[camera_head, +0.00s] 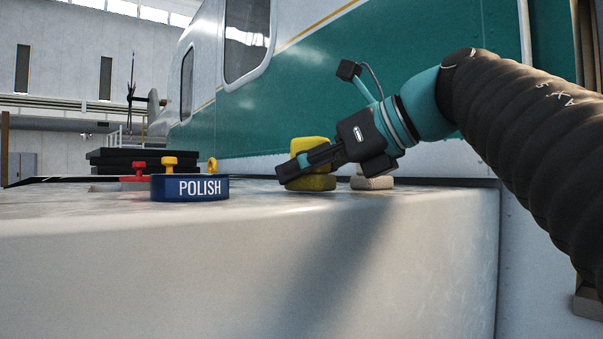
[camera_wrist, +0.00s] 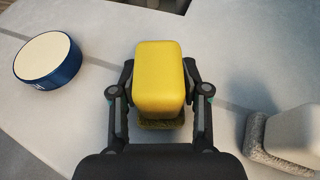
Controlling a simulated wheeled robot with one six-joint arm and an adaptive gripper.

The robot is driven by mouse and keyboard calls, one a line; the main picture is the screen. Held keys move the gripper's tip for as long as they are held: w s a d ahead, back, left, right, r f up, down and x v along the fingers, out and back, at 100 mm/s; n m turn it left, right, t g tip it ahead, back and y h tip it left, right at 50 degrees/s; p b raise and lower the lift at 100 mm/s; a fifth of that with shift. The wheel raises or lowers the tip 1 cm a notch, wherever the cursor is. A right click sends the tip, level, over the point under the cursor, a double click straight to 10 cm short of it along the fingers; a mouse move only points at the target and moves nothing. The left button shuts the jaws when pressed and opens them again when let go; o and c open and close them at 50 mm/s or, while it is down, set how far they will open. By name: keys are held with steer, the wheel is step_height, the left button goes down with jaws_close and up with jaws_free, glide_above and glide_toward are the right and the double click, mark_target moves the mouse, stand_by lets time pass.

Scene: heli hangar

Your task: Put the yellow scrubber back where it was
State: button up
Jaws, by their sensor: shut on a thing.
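The yellow scrubber (camera_head: 310,146) has a yellow block on top and a darker olive pad below. My gripper (camera_head: 292,167) is shut on it, at the right part of the pale surface. In the wrist view the scrubber (camera_wrist: 160,78) sits between the two fingers of my gripper (camera_wrist: 160,90), one on each side. Its pad shows below the yellow block. The pad is at or just above the surface; I cannot tell whether it touches. My gripper hides part of the scrubber in the head view.
A blue round tin marked POLISH (camera_head: 190,188) stands left of the scrubber; it also shows in the wrist view (camera_wrist: 48,62). A grey-white scrubber (camera_wrist: 285,137) stands to the right. Red (camera_head: 136,172) and yellow-knobbed things stand behind the tin. A teal and white helicopter (camera_head: 300,85) rises behind.

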steer(key=shift+f, duration=0.15)
steer(key=o, duration=1.1)
steer(key=shift+r, duration=0.25)
steer(key=shift+p+v, duration=0.45)
steer(key=shift+v, duration=5.5)
steer(key=shift+f, duration=0.1)
